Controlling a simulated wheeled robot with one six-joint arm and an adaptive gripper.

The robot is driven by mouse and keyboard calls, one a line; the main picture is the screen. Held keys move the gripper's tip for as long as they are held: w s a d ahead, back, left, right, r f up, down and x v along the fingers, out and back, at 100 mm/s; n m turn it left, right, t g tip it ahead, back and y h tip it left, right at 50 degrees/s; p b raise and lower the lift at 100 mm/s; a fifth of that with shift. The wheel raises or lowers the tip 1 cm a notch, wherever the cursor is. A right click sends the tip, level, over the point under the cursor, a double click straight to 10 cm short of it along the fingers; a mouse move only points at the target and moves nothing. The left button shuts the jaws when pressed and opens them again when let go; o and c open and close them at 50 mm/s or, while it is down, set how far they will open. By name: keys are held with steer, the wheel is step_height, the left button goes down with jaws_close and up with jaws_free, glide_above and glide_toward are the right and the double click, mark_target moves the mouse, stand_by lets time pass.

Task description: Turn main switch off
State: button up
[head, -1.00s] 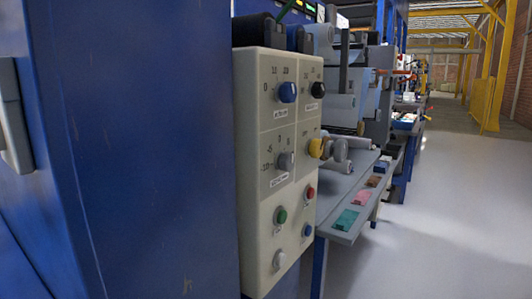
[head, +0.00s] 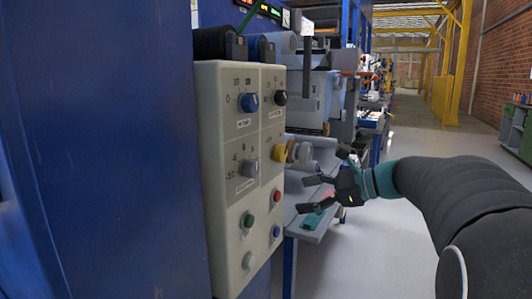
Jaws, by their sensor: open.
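A cream control panel (head: 208,150) stands left of centre, its face toward the right. It has a blue knob (head: 249,102), a black knob (head: 280,98), a grey knob (head: 250,168) and a yellow knob (head: 279,152). Below are green (head: 248,220), red (head: 277,196), white (head: 249,260) and blue (head: 276,231) buttons. The labels are too small to read, so I cannot tell which control is the main switch. My gripper (head: 308,194) is open and empty, right of the panel, fingers pointing left toward it and apart from the buttons.
A tall blue cabinet (head: 100,150) fills the left. Behind the panel are machine rollers (head: 302,152) and a grey shelf (head: 318,230) with coloured pieces. The pale floor (head: 375,255) is open to the right. A yellow frame (head: 445,95) and green cabinet (head: 514,130) stand farther off.

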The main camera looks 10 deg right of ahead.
mark_target(285, 155)
steer(key=w+d+r+m+t+y, duration=0.35)
steer(key=w+d+r, duration=0.2)
steer(key=d, duration=0.35)
steer(key=shift+m+h, duration=0.35)
steer(key=x, duration=1.4)
steer(key=shift+f+p, duration=0.25)
steer(key=shift+p, duration=0.05)
steer(key=c, duration=1.2)
